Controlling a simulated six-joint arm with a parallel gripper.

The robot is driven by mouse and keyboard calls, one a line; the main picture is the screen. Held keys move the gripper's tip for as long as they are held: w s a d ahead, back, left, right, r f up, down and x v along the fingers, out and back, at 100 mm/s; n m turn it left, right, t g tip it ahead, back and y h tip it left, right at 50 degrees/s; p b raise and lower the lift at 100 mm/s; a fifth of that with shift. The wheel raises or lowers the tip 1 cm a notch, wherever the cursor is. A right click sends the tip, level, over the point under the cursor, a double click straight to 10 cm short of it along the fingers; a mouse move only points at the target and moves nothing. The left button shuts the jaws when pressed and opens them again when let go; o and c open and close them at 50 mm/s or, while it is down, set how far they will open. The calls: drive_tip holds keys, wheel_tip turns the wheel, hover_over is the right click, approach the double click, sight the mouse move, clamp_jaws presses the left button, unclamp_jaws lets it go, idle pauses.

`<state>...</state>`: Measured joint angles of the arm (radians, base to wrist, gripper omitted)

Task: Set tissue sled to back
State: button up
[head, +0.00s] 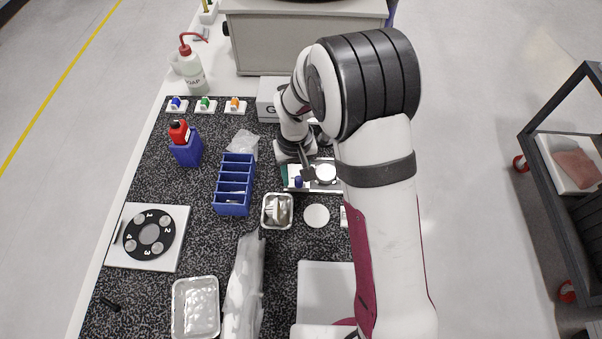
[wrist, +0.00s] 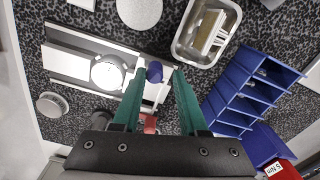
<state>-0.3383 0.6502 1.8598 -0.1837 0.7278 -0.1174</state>
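The sled (wrist: 150,92) is a pale plate with a blue knob (wrist: 154,72), on a silver rail fixture (wrist: 70,66) that also carries a round white-silver disc (wrist: 107,73). In the head view the fixture (head: 333,187), the blue knob (head: 298,181) and the disc (head: 326,173) show beside my arm, which hides the fixture's right part. My gripper (wrist: 160,71) has green fingers, spread apart. The knob shows between the fingertips, nearer the left one, with a gap on the right. Whether the tips are down at knob height is unclear.
A metal tray with small items (head: 278,211), a blue divided rack (head: 233,184) and a round white disc (head: 316,215) stand close to the fixture. A white box (head: 268,98) is behind it. A blue holder with a red-capped bottle (head: 187,151) is farther left.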

drive_tip(key=shift+o, duration=1.3)
drive_tip(key=shift+d, duration=0.1)
drive_tip(key=shift+r, duration=0.1)
wheel_tip(320, 180, up, 16)
drive_tip(key=shift+f, duration=0.2)
drive_tip(key=s+d+m+y, duration=0.1)
drive_tip(key=s+d+m, duration=0.3)
drive_tip(key=s, duration=0.8)
drive_tip(key=s+d+r+m, duration=0.1)
drive_tip(key=s+d+m, duration=0.3)
drive_tip(key=s, duration=0.8)
drive_tip(key=shift+s+d+r+m+y, duration=0.15)
drive_tip(key=shift+s+d+m+y, duration=0.2)
drive_tip(key=shift+d, duration=0.45)
